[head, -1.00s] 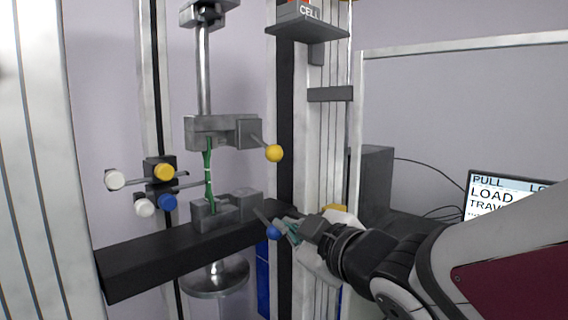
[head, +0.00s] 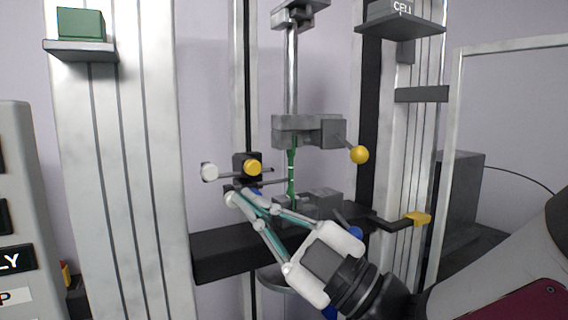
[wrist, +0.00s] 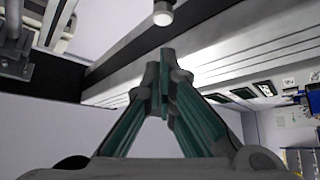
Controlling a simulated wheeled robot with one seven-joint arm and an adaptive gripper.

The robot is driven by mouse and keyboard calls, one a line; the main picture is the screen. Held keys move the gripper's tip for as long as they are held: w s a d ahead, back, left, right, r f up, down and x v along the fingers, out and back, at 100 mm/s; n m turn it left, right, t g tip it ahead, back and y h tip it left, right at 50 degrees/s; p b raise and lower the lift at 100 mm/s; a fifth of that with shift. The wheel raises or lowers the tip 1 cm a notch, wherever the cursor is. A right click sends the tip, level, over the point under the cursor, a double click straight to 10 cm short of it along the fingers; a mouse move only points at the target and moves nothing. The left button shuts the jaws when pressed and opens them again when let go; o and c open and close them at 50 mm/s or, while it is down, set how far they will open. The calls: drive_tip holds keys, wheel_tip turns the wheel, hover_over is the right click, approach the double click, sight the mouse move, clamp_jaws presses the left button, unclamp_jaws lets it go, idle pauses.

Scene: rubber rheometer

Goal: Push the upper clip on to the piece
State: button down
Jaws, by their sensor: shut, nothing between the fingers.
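The piece is a thin green strip (head: 292,172) upright between the upper grip (head: 296,131) and the lower grip (head: 322,203) in the head view. The upper clip (head: 241,165) is a dark block left of the piece, with a white knob (head: 209,172) and a yellow knob (head: 253,167). A thin rod reaches right toward the piece; contact cannot be told. My gripper (head: 237,196) is shut and empty, its tips just below the upper clip. It hides most of the lower clip. In the wrist view the closed tips (wrist: 166,58) point toward a white knob (wrist: 163,13).
A yellow-ended lever (head: 357,154) sticks out of the upper grip, and a blue knob (head: 354,233) sits beside the lower one. The black crossbeam (head: 222,257) lies below my fingers. Metal columns (head: 119,170) stand left and right. A green block (head: 80,23) rests on a shelf.

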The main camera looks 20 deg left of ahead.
sight(206, 165)
drive_tip(key=p+x, duration=0.2)
drive_tip(key=x, duration=0.8)
idle(0.3)
drive_tip(key=w+d+b, duration=0.2)
drive_tip(key=w, duration=0.1)
drive_tip(key=shift+w+d, duration=0.2)
drive_tip(key=shift+d, duration=0.2)
drive_tip(key=shift+f, duration=0.1)
